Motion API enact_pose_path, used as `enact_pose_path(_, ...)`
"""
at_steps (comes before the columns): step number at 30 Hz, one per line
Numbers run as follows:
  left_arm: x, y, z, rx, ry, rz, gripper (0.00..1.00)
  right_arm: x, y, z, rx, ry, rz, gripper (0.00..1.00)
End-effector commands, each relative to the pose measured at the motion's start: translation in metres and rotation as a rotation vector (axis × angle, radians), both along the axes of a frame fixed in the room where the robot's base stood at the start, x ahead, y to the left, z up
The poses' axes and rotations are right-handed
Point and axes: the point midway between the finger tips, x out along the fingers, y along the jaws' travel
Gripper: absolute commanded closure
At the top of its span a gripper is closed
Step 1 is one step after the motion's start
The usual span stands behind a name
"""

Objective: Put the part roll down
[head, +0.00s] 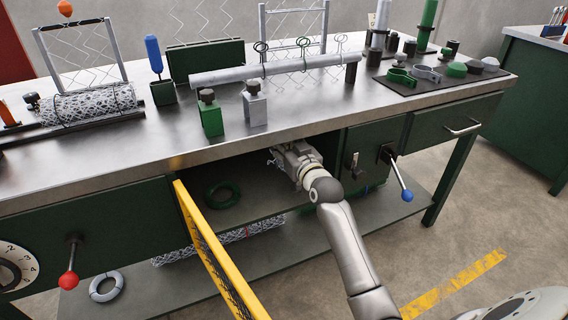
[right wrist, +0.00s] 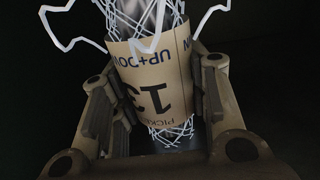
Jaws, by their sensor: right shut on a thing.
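The part roll (right wrist: 150,62) is a silvery wire-mesh roll with a tan label that reads "13" and "UP+DOWN", upside down. In the right wrist view it lies between the two fingers of my right gripper (right wrist: 152,90), which is shut on it around the label. Loose zigzag wire ends stick out at its far end. In the head view my right gripper (head: 290,160) reaches into the open bay under the bench top. The roll is mostly hidden there by the gripper and the bench edge. Whether it touches the bay floor cannot be told. My left gripper is out of view.
A yellow-framed mesh door (head: 212,250) stands open at the bay's left. A green ring (head: 222,194) lies on the bay shelf (head: 262,202). A green cabinet (head: 362,160) bounds the right. Another mesh roll (head: 175,257) lies below. A green block (head: 211,120) stands above on the bench.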

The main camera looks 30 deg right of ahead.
Motion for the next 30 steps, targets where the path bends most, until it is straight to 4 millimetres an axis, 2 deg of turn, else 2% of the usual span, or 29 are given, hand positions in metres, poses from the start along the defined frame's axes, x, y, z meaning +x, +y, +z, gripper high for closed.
enact_pose_path(2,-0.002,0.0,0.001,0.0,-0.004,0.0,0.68,0.002,0.0,-0.014,0.0,0.001,0.0,0.85)
enact_pose_path(8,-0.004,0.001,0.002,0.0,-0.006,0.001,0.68,0.001,0.0,-0.029,0.0,0.0,0.0,0.85)
enact_pose_path(14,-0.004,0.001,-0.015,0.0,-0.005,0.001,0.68,0.001,0.0,-0.071,0.0,0.002,0.0,0.85)
enact_pose_path(19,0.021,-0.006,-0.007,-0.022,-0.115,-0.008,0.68,0.004,0.0,-0.069,-0.001,-0.003,-0.001,0.85)
enact_pose_path(30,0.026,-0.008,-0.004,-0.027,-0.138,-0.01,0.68,0.004,0.0,-0.07,-0.001,-0.002,-0.001,0.85)
